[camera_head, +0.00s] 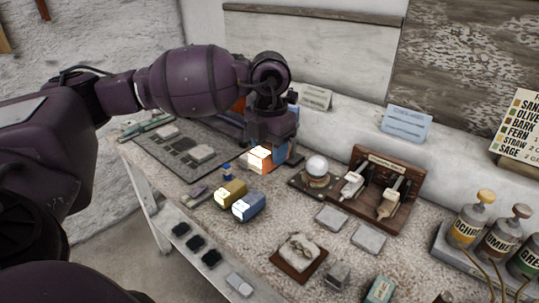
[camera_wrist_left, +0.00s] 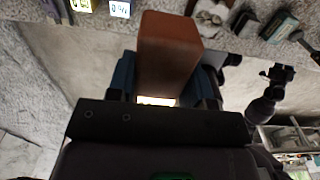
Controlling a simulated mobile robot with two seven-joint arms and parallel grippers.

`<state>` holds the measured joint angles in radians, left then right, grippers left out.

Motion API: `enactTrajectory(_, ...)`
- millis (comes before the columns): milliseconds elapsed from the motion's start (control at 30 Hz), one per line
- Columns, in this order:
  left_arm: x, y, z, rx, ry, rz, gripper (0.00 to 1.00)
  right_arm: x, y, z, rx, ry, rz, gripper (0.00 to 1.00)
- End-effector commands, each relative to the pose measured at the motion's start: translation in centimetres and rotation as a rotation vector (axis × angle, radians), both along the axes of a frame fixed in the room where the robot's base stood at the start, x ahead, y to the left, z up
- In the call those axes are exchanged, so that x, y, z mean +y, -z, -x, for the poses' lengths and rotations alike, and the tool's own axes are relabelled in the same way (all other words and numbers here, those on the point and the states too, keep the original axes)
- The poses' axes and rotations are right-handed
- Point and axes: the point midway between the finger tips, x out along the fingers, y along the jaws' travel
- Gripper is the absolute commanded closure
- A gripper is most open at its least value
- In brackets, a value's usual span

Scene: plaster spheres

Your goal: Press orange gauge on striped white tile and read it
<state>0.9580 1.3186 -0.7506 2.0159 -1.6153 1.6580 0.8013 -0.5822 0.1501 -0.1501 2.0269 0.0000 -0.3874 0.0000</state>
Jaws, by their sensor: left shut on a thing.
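My left gripper (camera_head: 272,140) is shut on the orange gauge (camera_head: 262,158), a block with a pale lit face, and holds it over the table near the dark mat's right end. In the left wrist view the gauge (camera_wrist_left: 166,55) is a brown-orange block between the blue-sided fingers.
A yellow gauge (camera_head: 230,193) and a blue gauge (camera_head: 248,206) stand in front. A glass sphere (camera_head: 317,167) on a stand and a wooden rack (camera_head: 385,190) are to the right. Grey tiles (camera_head: 368,238), a plaster piece on a brown board (camera_head: 299,255) and bottles (camera_head: 470,222) are further right.

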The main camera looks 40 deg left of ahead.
Motion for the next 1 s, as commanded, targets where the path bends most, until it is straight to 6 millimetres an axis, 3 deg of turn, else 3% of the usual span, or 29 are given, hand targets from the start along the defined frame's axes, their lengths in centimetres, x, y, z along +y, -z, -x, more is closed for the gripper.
enactTrajectory(133,0.0,0.0,0.0,-0.001,0.000,0.000,0.82,0.0,0.0,0.0,0.001,0.000,0.001,0.57)
enactTrajectory(167,0.0,0.0,0.0,-0.001,0.000,0.000,0.55,0.0,0.0,0.0,0.001,0.000,0.001,0.57)
enactTrajectory(300,0.0,0.0,0.0,-0.001,0.000,0.000,0.72,0.0,0.0,0.0,0.000,-0.001,0.001,0.57)
enactTrajectory(467,0.0,0.2,0.4,-0.001,-0.001,-0.001,0.72,0.0,-0.4,-0.1,-0.006,0.001,-0.001,0.57)
enactTrajectory(800,-6.1,5.3,3.3,0.001,0.077,0.007,0.72,0.3,-3.8,-0.8,-0.041,0.009,-0.010,0.57)
enactTrajectory(1000,-9.6,8.3,4.5,0.001,0.091,0.006,0.72,0.1,-4.6,-0.7,-0.039,0.012,-0.010,0.57)
